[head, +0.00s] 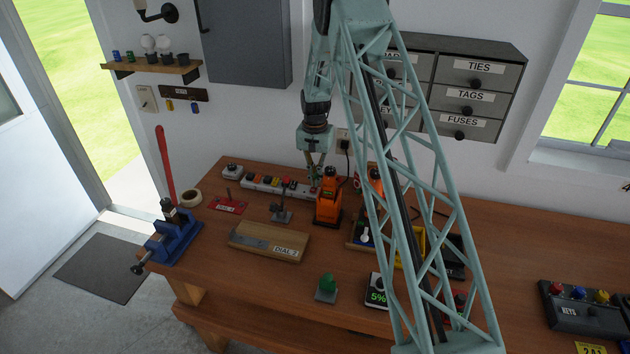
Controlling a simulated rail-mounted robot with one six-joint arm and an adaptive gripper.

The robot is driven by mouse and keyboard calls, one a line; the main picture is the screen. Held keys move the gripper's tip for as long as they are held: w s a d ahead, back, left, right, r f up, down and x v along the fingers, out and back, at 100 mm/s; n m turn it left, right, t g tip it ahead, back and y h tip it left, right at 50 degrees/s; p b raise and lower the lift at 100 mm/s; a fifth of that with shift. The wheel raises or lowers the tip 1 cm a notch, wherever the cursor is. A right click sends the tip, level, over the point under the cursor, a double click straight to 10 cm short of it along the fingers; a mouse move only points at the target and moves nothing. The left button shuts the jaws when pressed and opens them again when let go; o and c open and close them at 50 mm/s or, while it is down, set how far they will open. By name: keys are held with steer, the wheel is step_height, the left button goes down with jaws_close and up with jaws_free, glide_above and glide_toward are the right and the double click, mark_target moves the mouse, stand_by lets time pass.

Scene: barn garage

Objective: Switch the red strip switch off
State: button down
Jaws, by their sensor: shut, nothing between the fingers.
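The white power strip (257,184) lies along the back of the workbench, with small coloured switches along its top, reddish and yellow ones among them. The switches are too small for me to tell which are on or off. My gripper (316,184) points down at the right end of the strip, with its fingers shut and nothing between them. Its tips are close to a small reddish spot there. I cannot tell whether they touch it, and the fingers partly cover that end.
An orange device (328,207) stands just in front of my gripper. Drawers (466,90) and a grey cabinet (245,42) hang on the wall behind.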

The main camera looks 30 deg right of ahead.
steer(key=shift+f, duration=0.15)
steer(key=shift+w+d+f+b, duration=0.15)
steer(key=shift+f+b, duration=0.2)
steer(key=shift+b, duration=0.35)
steer(key=shift+r, duration=0.15)
steer(key=shift+s+a, duration=0.3)
steer(key=shift+s, duration=0.05)
steer(key=shift+s+a+r, duration=0.15)
steer(key=shift+a+r, duration=0.05)
steer(key=shift+s, duration=0.1)
steer(key=shift+r, duration=0.15)
step_height(320, 180, up, 14)
steer(key=shift+b, duration=0.3)
stand_by(0.5)
